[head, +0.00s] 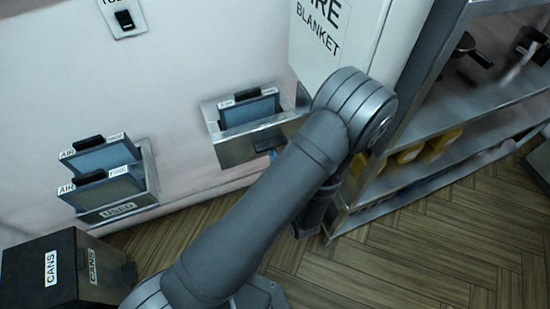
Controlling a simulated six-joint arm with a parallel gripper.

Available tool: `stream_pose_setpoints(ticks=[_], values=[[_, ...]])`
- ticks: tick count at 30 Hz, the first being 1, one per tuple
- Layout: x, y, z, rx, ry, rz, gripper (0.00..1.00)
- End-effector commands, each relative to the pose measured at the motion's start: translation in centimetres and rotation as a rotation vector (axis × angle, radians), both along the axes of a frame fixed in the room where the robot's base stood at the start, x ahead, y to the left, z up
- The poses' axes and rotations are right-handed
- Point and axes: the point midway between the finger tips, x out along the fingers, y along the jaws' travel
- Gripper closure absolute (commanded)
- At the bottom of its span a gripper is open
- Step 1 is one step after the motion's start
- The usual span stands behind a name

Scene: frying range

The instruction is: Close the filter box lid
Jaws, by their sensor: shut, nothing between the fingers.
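A metal filter box (232,152) is mounted on the wall left of my arm's elbow. A blue air filter (250,110) with a dark handle and a white label stands in it, its upper part showing above the box's front. The box looks open at the top. A dark handle or latch shows on its front, near my arm. My arm hides the box's right end, and I cannot clearly tell the lid from the other metal panels.
A second metal holder (120,213) marked "USED" holds two air filters at left. A dark "CANS" bin (38,272) stands below it. A white fire blanket case (345,45) is just behind my elbow. Metal shelving (470,105) stands at right. Wooden floor is clear at lower right.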

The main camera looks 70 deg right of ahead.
Motion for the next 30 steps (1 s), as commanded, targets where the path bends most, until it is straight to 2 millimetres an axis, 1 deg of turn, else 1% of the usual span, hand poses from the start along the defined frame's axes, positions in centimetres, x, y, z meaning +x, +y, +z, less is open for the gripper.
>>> stream_pose_setpoints(ticks=[1, 12, 16, 20, 21, 30], values=[[0.0, -0.1, 0.5, 0.013, 0.020, 0.000, 1.00], [0.9, -0.8, 3.0, 0.123, 0.130, 0.001, 1.00], [1.3, -1.2, 4.0, 0.124, 0.128, 0.002, 1.00], [1.8, -1.8, 5.2, 0.122, 0.128, 0.002, 1.00], [2.0, -2.0, 5.7, 0.138, 0.149, 0.001, 1.00], [3.8, -3.7, 8.5, 0.274, 0.287, 0.002, 1.00]])
